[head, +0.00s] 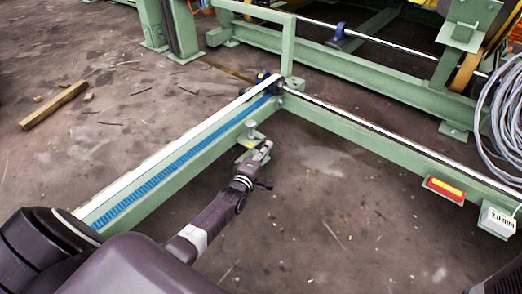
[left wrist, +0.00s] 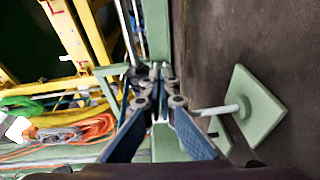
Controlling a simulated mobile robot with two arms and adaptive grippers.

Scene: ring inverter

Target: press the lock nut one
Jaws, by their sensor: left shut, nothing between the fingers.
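My left gripper (head: 265,147) is shut with nothing between its fingers, beside the green frame beam. In the left wrist view, its fingers (left wrist: 160,72) meet in front of a green beam. A small upright grey bolt-like piece (head: 252,127) stands on a green bracket (head: 246,144) just behind and left of the fingertips. In the left wrist view, a pale rod (left wrist: 215,110) ends at a square green foot plate (left wrist: 262,108) right of the fingers. I cannot pick out lock nut one for certain. My right gripper is not in view.
The left green beam carries a blue toothed strip (head: 160,178). Another green beam (head: 365,138) with a steel shaft runs right, bearing a red-yellow box (head: 445,190) and a white "2.0 mm" box (head: 497,221). Grey cable (head: 505,115) hangs right. Bare floor lies between.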

